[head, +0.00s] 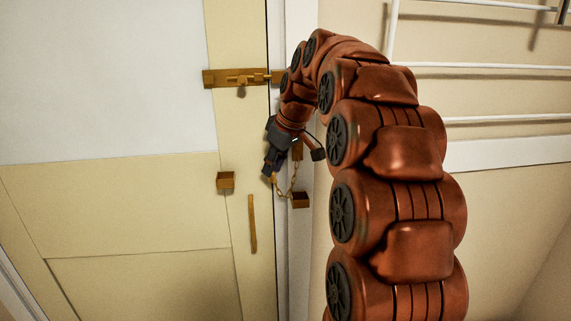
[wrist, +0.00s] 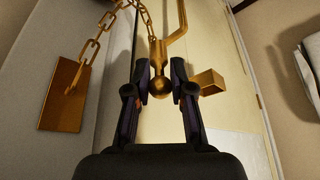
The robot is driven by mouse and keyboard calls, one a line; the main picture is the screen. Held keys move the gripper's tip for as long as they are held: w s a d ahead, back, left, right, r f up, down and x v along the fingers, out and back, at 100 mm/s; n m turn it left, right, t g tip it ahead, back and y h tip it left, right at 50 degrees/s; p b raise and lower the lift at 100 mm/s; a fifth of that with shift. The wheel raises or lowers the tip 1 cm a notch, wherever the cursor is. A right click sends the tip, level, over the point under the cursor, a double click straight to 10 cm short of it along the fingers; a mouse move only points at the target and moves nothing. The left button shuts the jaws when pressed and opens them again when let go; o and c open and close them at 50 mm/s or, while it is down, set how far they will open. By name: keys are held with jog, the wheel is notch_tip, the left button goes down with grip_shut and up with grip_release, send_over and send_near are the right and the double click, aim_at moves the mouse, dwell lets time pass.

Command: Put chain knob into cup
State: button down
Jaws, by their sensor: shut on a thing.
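The chain knob (wrist: 159,86) is a brass ball on a short stem, with a chain (wrist: 92,48) running from it. My gripper (wrist: 159,76) is shut on it, one finger on each side; the ball shows between the fingers. In the head view my gripper (head: 269,173) is at the door's edge, right of the cup and slightly higher. The cup (head: 226,181) is a small square brass box fixed to the door. In the wrist view the cup (wrist: 212,82) is just right of the fingers, apart from the knob. The knob is hard to make out in the head view.
The chain's other end hangs from a brass mount (head: 300,201) on the door frame. A vertical brass handle (head: 252,224) is below the cup. A brass slide bolt (head: 240,78) is higher on the door. White rails (head: 480,66) are on the right wall.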

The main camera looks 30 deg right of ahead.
jog(key=shift+w+a+r+p, duration=0.35)
jog(key=shift+w+a+r, duration=0.5)
jog(key=shift+a, duration=0.85)
jog(key=shift+w+a+r+p, duration=0.4)
jog(key=shift+w+a+r, duration=0.45)
jog(key=shift+a, duration=0.8)
jog(key=shift+w+a+r+p, duration=0.35)
jog(key=shift+w+a+r, duration=0.5)
jog(key=shift+a, duration=0.85)
jog(key=shift+w+f+b, duration=0.2)
jog(key=shift+f+b, duration=0.25)
jog(key=shift+f, duration=0.2)
jog(key=shift+f+b, duration=1.25)
jog(key=shift+f, duration=0.4)
jog(key=c, duration=0.9)
grip_release()
jog(key=shift+r, duration=0.1)
